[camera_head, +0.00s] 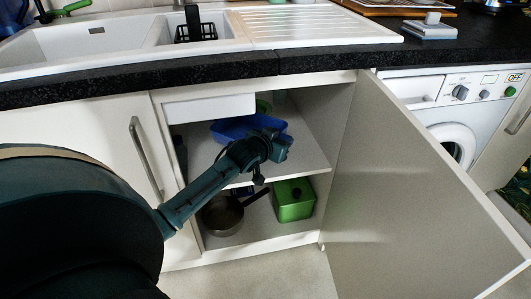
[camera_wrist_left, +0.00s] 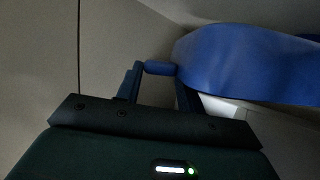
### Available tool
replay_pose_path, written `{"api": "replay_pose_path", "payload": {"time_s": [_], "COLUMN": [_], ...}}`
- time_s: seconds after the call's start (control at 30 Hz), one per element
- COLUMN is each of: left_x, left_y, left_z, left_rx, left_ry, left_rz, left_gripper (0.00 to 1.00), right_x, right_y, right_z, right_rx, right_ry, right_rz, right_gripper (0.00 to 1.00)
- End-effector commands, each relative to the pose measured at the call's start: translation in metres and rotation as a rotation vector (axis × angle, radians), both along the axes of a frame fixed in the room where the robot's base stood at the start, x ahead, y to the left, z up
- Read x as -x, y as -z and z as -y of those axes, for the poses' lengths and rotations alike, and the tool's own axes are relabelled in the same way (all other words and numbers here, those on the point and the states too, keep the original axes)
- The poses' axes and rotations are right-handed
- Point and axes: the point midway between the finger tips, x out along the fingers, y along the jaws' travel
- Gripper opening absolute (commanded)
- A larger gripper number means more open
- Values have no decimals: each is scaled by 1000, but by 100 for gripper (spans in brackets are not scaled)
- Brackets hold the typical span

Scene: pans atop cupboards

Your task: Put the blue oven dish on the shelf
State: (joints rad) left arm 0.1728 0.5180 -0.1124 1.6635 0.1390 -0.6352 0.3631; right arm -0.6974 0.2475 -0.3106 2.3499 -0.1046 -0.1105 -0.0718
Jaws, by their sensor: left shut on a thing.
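The blue oven dish (camera_head: 228,128) is inside the open cupboard, at the level of the middle shelf (camera_head: 308,158). I cannot tell whether it touches the shelf. My left gripper (camera_head: 272,138) reaches in through the cupboard opening and hides part of the dish. In the left wrist view, the dish (camera_wrist_left: 245,62) fills the upper right, and my left gripper (camera_wrist_left: 160,72) is shut on a small blue part, apparently its handle. My right gripper is in neither view.
A grey pan (camera_head: 222,216) and a green box (camera_head: 294,199) stand on the cupboard floor. A green item (camera_head: 263,106) shows behind the dish. The cupboard door (camera_head: 410,190) stands open at the right; the black worktop edge (camera_head: 200,73) runs above.

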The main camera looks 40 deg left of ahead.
Motion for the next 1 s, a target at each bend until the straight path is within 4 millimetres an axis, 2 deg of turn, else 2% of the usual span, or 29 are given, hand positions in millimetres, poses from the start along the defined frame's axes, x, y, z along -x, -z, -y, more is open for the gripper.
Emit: {"api": "replay_pose_path", "payload": {"time_s": [0.03,0.2,0.43,0.63,0.87,0.9,1.0], "left_x": [0,0,0,0,0,1,1], "left_y": [13,43,59,87,89,93,93], "left_z": [0,0,0,0,0,1,1], "left_rx": [-3,-3,-3,-3,0,5,5], "left_ry": [1,1,1,1,1,0,0], "left_rz": [0,1,2,1,2,-6,-6], "left_gripper": [0,0,0,0,0,39,47], "right_x": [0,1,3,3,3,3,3], "right_y": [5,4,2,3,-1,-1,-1], "right_z": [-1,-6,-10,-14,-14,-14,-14], "right_rx": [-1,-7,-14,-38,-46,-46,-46], "right_ry": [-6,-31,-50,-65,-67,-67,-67], "right_rz": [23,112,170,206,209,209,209], "right_gripper": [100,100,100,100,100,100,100]}}
